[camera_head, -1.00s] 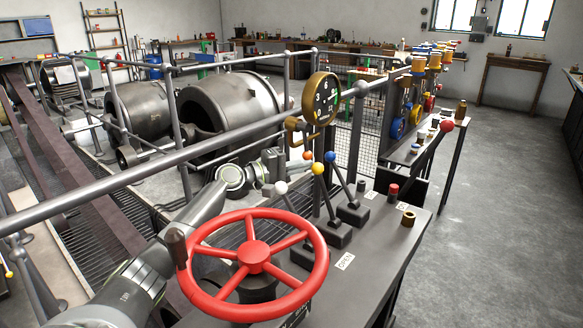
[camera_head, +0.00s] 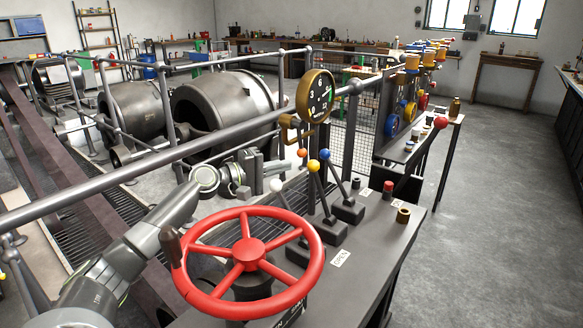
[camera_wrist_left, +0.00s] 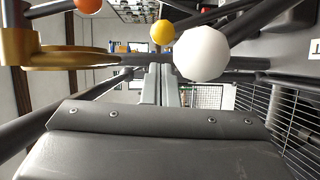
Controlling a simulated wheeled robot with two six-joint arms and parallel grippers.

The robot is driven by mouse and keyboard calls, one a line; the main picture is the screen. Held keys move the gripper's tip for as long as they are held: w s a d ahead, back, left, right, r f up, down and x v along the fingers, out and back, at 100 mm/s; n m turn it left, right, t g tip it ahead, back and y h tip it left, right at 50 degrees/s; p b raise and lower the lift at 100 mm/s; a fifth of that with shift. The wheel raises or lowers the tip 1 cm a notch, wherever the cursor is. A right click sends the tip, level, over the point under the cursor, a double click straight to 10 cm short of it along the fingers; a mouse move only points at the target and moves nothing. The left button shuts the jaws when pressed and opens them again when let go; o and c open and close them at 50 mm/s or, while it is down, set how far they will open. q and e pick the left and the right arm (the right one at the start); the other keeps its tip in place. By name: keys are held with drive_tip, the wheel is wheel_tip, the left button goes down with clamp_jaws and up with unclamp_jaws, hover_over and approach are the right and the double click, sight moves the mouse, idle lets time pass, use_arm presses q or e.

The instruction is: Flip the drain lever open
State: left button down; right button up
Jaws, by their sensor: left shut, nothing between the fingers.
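Several levers with ball knobs stand on the console beyond the red wheel. I cannot tell which is the drain lever. My left gripper (camera_head: 278,166) is shut and empty, behind and near the white knob, apparently apart from it. In the left wrist view the shut fingers (camera_wrist_left: 161,84) point toward the white knob (camera_wrist_left: 201,54) and the yellow knob (camera_wrist_left: 162,32). My right gripper is out of view.
A red handwheel (camera_head: 248,252) stands in front of the levers. A brass gauge (camera_head: 315,95) and a grey rail (camera_head: 130,170) are close to my left arm. An orange knob (camera_head: 302,153) is below the gauge. The floor to the right is clear.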

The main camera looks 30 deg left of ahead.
use_arm(q)
drive_tip(key=shift+v, duration=1.45)
